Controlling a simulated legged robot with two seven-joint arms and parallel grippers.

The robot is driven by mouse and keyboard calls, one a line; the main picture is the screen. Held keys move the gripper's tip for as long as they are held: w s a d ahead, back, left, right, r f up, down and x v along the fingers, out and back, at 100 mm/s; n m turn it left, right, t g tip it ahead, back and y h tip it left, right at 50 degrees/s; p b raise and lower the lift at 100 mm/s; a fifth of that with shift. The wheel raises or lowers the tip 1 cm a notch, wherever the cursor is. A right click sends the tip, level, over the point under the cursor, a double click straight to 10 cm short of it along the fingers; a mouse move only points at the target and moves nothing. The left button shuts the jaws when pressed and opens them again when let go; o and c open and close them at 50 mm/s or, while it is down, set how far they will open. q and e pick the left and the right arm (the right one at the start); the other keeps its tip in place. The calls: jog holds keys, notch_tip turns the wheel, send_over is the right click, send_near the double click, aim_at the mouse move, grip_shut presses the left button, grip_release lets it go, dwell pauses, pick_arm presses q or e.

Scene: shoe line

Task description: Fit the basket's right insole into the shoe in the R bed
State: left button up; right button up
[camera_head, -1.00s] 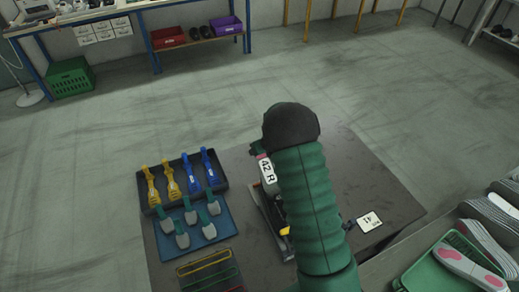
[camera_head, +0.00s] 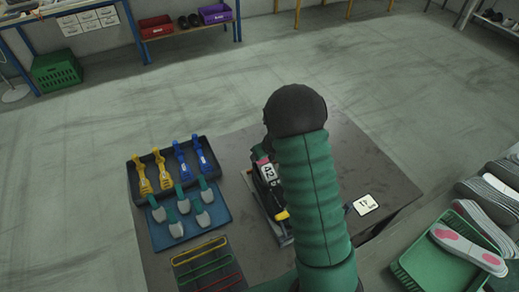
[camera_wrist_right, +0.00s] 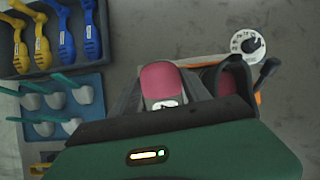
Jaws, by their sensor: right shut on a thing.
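The right insole (camera_head: 267,172), pink at one end with a white label reading 42, shows beside my right forearm in the head view. In the right wrist view its pink end (camera_wrist_right: 161,77) stands between the grey fingers of my right gripper (camera_wrist_right: 163,97), which is shut on it. A dark shoe (camera_wrist_right: 232,82) with a reddish inside lies just right of the insole there. Whether the insole touches the shoe cannot be told. My right arm hides most of the shoe and its bed in the head view. My left gripper is in neither current view.
A green basket (camera_head: 405,270) at lower right holds a pink-patched insole (camera_head: 468,250); grey insoles or shoes lie beside it. A tool tray (camera_head: 133,170), a blue mat (camera_head: 185,235) and coloured bars (camera_head: 205,263) lie left. A card (camera_head: 366,205) lies right; a dial (camera_wrist_right: 247,42) is beyond the shoe.

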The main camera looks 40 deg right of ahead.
aim_at(264, 162)
jog(key=shift+s+a+f+b, duration=0.15)
jog(key=shift+s+f, duration=0.1)
jog(key=shift+s, duration=0.3)
jog(key=shift+s+a+f+b, duration=0.15)
jog(key=shift+s+f, duration=0.1)
jog(key=shift+s, duration=0.25)
jog(key=shift+r+p, duration=0.2)
jog(key=shift+p, duration=0.55)
jog(key=shift+w+f+g+p, duration=0.15)
jog(key=shift+f+g+p, duration=0.35)
jog(key=shift+p, duration=0.55)
jog(key=shift+f+p, duration=0.4)
jog(key=shift+p, duration=0.05)
jog(key=o, duration=1.4)
jog(key=shift+r+p, duration=1.45)
